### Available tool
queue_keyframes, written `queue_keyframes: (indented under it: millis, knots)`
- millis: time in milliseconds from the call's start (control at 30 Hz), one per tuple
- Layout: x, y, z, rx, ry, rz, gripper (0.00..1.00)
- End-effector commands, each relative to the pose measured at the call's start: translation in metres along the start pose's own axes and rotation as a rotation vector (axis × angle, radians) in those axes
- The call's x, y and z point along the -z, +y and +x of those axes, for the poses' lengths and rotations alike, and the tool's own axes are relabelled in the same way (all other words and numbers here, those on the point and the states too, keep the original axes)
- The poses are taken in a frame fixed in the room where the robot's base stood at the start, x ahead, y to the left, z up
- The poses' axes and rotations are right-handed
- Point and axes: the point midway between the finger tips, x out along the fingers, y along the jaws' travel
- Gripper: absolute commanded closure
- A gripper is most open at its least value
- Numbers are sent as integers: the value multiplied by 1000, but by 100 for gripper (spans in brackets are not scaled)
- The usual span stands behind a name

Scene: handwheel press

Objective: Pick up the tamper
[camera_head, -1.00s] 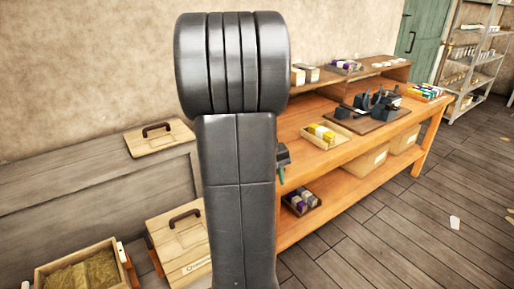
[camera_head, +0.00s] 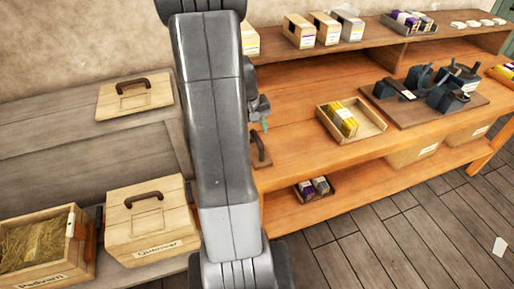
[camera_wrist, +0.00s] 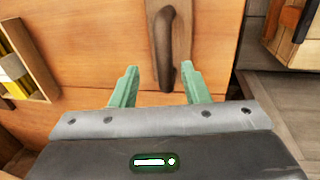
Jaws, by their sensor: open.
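A brown wooden piece with a raised, curved handle, which I take to be the tamper (camera_head: 261,150), lies on the orange workbench (camera_head: 300,165), just right of my arm. In the wrist view the tamper (camera_wrist: 183,45) is at the top centre, its handle running up the picture. My gripper (camera_wrist: 160,78) has its two green fingers spread apart, with the near end of the handle showing between their tips. Nothing is held. I cannot tell the height of the fingers above the bench. In the head view my arm hides most of the gripper.
A tray with yellow packets (camera_head: 343,120) and a dark board with black press parts (camera_head: 430,95) stand to the right on the bench. A shelf (camera_head: 310,58) runs behind. Lidded wooden boxes (camera_head: 148,220) and a straw-filled crate (camera_head: 38,245) stand left. Floor is open at lower right.

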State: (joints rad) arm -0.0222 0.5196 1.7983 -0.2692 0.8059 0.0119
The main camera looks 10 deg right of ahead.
Motion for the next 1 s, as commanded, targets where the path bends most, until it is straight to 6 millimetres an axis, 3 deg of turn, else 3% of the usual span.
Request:
queue_keyframes:
  millis: [333, 667, 867, 1000]
  knots:
    - [1, -5, 42, 1, -4, -1, 58]
    - [1, -5, 48, 1, -1, -1, 58]
    - [1, -5, 48, 1, -2, -1, 98]
    - [2, -5, 47, 1, -1, -1, 100]
